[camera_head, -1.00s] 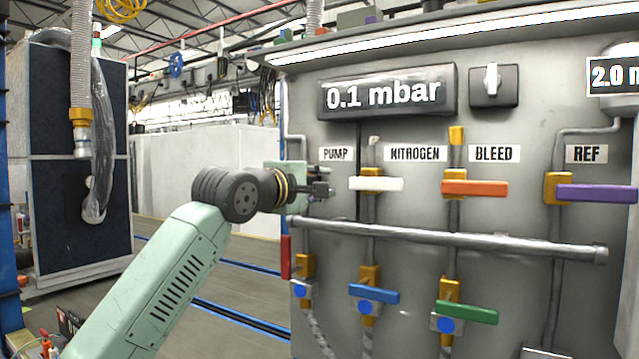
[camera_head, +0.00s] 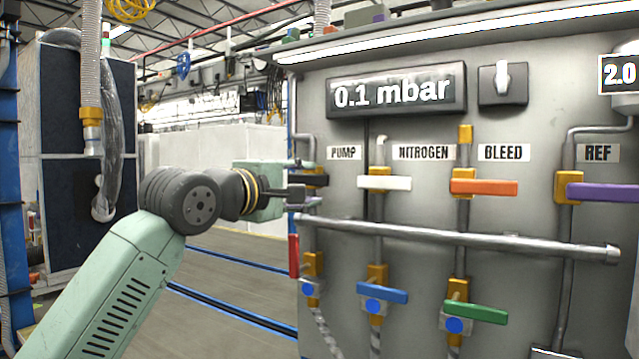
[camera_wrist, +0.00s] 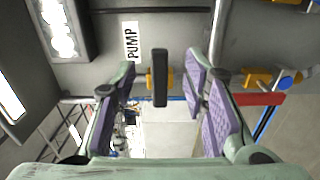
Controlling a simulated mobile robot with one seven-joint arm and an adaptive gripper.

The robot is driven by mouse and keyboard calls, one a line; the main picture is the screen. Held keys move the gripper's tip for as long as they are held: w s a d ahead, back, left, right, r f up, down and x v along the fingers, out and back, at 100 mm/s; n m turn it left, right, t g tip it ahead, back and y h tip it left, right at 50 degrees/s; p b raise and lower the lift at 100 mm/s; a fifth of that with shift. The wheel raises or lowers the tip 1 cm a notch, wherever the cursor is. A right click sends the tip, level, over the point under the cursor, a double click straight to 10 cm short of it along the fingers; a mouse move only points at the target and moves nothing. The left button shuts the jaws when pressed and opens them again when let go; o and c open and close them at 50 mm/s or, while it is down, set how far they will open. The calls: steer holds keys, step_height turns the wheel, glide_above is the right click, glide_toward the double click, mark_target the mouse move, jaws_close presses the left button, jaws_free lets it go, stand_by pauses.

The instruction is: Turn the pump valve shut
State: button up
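The pump valve's black handle (camera_head: 314,181) is under the PUMP label (camera_head: 345,153) in the head view and lies level, crosswise like its neighbours. In the wrist view the black handle (camera_wrist: 160,78) shows in front of its yellow valve body (camera_wrist: 150,80). My gripper (camera_head: 299,196) is at the panel's left edge, close to the handle. In the wrist view my gripper (camera_wrist: 160,66) is open, with purple-padded fingers on either side of the handle. I see gaps between pads and handle; the exact depth is hard to tell.
White (camera_head: 384,183), orange (camera_head: 484,187) and purple (camera_head: 600,192) handles continue the row to the right. A grey horizontal pipe (camera_head: 460,238) runs just below. Red (camera_head: 294,256), blue (camera_head: 382,293) and green (camera_head: 476,312) handles are lower. Left of the panel is open floor (camera_head: 240,325).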

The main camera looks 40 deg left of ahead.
steer(key=s, duration=0.3)
steer(key=shift+s+d, duration=0.1)
steer(key=shift+s, duration=0.3)
